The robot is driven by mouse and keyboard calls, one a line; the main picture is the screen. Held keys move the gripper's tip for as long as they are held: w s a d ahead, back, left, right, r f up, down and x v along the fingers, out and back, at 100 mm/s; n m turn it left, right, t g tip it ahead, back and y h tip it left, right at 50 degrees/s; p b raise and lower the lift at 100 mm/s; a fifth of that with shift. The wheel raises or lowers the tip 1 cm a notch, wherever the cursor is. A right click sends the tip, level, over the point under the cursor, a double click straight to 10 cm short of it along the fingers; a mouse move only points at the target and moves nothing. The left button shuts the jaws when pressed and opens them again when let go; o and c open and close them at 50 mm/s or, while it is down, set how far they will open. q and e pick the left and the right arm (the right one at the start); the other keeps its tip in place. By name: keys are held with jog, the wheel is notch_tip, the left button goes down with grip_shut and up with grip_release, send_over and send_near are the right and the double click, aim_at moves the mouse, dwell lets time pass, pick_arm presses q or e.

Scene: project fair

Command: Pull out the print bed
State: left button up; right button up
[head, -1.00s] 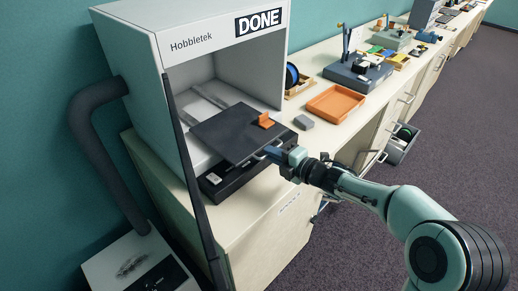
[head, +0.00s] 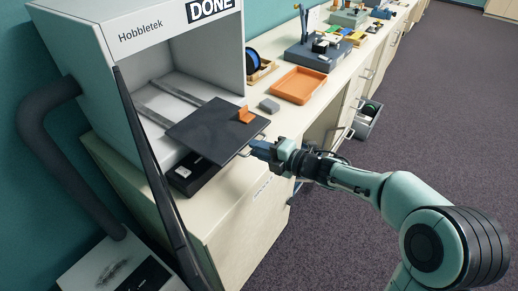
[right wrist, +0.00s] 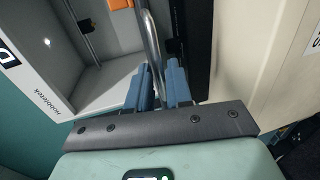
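The dark print bed (head: 208,128) sticks out of the front of the grey Hobbletek printer (head: 130,42), which shows DONE. An orange printed part (head: 245,115) stands on the bed near its right side. A metal loop handle is at the bed's front edge; it also shows in the right wrist view (right wrist: 151,38). My right gripper (head: 255,148) is at this handle, its blue fingers (right wrist: 160,78) on either side of the bar and closed on it. My left gripper is out of view.
The printer's dark door edge (head: 165,190) stands open at the left. On the counter to the right are a grey block (head: 269,105), an orange tray (head: 298,85) and a spool (head: 256,63). The floor (head: 440,110) in front is clear.

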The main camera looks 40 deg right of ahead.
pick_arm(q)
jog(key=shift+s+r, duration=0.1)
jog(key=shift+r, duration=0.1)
pick_arm(e)
jog(key=v, duration=1.3)
jog(key=shift+s, duration=0.15)
jog(key=shift+d, duration=0.1)
jog(key=w+a+f+m+g+h+p, duration=0.1)
jog(key=w+a+f+m+g+p, duration=0.15)
jog(key=f+m, duration=0.7)
jog(key=w+a+f+m+g+h+p, duration=0.15)
jog(key=w+a+f+m, duration=0.3)
jog(key=f, duration=1.05)
jog(key=s+a+f+m+g+p, duration=0.3)
jog(key=s+a+f+m+g, duration=0.4)
jog(key=s+f, duration=0.45)
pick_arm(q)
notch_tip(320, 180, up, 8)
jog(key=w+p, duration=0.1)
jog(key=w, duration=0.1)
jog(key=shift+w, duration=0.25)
pick_arm(e)
jog(key=s+a+f+m+g+y, duration=0.1)
jog(key=s+a+f+m+g, duration=0.3)
jog(key=s+a, duration=0.5)
jog(key=s+f, duration=0.2)
jog(key=s, duration=0.1)
jog(key=shift+a+m+g, duration=0.25)
jog(key=shift+m+g, duration=0.15)
